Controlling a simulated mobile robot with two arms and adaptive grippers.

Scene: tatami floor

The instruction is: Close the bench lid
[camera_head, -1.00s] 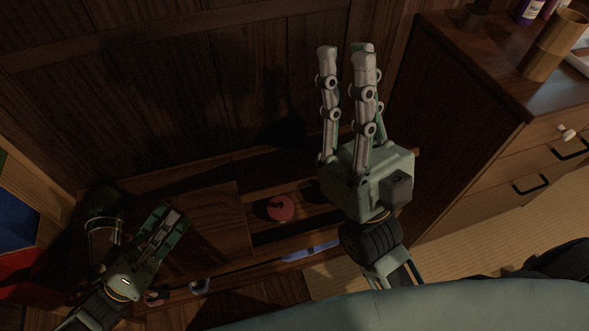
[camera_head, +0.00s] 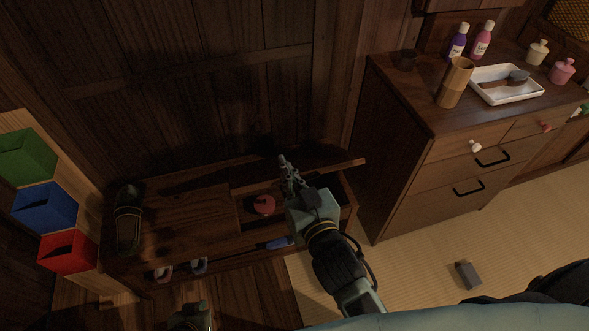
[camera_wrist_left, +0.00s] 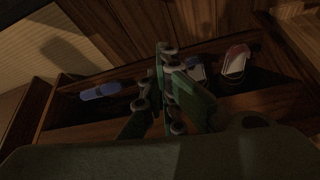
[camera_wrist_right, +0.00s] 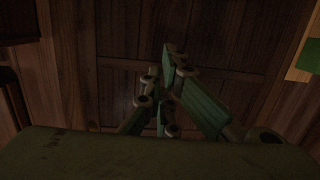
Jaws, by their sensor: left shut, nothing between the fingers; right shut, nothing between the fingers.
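The wooden bench (camera_head: 185,220) stands against the panelled wall, with its left top section covered. My right gripper (camera_head: 285,161) is shut and empty over the compartment, fingertips close to that strip; contact cannot be told. The wall fills the right wrist view. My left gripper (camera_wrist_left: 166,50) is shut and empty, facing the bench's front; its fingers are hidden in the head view.
A dark sandal-like item (camera_head: 129,217) lies on the bench's left end. Green, blue (camera_head: 46,206) and red bins stand at left. A drawer cabinet (camera_head: 400,160) with bottles and a white tray (camera_head: 505,84) stands right. A small grey block (camera_head: 467,275) lies on the tatami.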

